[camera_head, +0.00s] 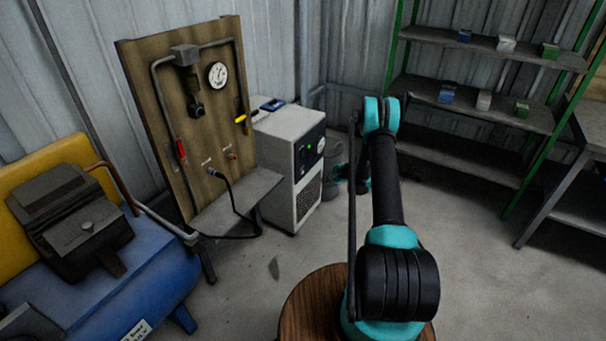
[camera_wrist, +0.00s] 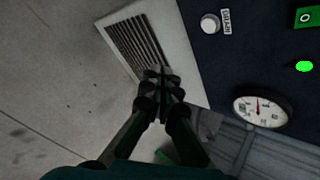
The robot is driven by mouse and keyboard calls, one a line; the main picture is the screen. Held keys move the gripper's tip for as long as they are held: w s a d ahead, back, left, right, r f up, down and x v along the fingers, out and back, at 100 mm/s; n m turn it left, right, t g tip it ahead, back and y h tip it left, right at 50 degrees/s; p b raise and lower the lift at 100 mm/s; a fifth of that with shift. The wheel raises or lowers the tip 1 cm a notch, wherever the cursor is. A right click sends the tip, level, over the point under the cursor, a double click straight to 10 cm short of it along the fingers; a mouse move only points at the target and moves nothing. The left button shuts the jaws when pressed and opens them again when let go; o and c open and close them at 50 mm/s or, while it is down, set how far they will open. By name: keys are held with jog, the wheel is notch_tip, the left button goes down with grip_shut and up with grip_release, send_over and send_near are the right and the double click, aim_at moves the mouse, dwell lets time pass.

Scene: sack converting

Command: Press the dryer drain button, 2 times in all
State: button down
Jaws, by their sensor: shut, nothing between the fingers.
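The dryer (camera_head: 285,140) is a pale box with a dark control panel and a louvred grille, standing right of the wooden board in the head view. In the wrist view its drain button (camera_wrist: 210,23) is a round white button on the dark panel (camera_wrist: 240,60), beside a label reading DRAIN. My gripper (camera_wrist: 162,76) is shut and empty. In the wrist view its fingertips appear over the grille's lower edge, below and left of the button, and do not overlap it. In the head view the gripper is mostly hidden behind my arm, near the dryer's right side.
The panel also has a gauge (camera_wrist: 262,108), a lit green lamp (camera_wrist: 304,66) and a green switch (camera_wrist: 307,17). A board (camera_head: 190,120) with pipes and valves stands left of the dryer. A blue compressor tank (camera_head: 150,280) is at left, shelves (camera_head: 480,100) at right.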

jog(key=w+a, duration=0.5)
jog(key=a, duration=0.2)
dwell(0.4)
jog(key=shift+w, duration=0.1)
dwell(1.2)
jog(key=shift+w+a, duration=0.25)
jog(key=shift+a, duration=0.1)
jog(key=shift+w+a, duration=0.25)
jog(key=shift+a, duration=0.15)
dwell(0.7)
jog(key=shift+s+d, duration=0.1)
jog(key=shift+d, duration=0.05)
jog(key=shift+s+d, duration=0.4)
jog(key=shift+d, duration=0.15)
dwell(0.4)
jog(key=shift+s+d, duration=0.75)
jog(key=shift+d, duration=0.3)
jog(key=shift+s+d, duration=0.75)
jog(key=shift+d, duration=0.25)
